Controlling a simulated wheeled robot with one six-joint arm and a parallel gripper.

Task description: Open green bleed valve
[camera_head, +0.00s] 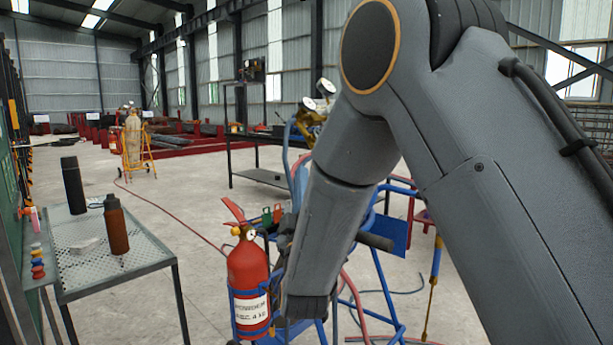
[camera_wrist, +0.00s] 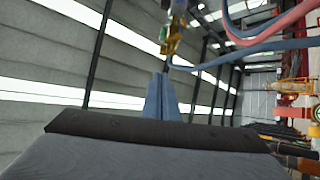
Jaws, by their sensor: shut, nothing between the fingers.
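In the head view a small green handle (camera_head: 266,216) stands beside a red one (camera_head: 277,213), just above and right of the fire extinguisher (camera_head: 248,275). I cannot tell for sure that it is the bleed valve. My arm hides most of what lies to its right. In the wrist view my gripper (camera_wrist: 161,78) is shut and empty, its fingers pointing up the picture. A brass fitting (camera_wrist: 172,35) with a greenish part shows beyond the fingertips, apart from them, too small to read its setting. In the head view my gripper is hidden behind my arm.
A blue cart frame (camera_head: 385,290) with gauges (camera_head: 318,95) stands behind my arm. Blue and pink hoses (camera_wrist: 255,38) cross the wrist view's upper right. A perforated table (camera_head: 90,245) with a dark flask (camera_head: 73,186) and brown bottle (camera_head: 116,225) stands at left. Floor between is mostly clear.

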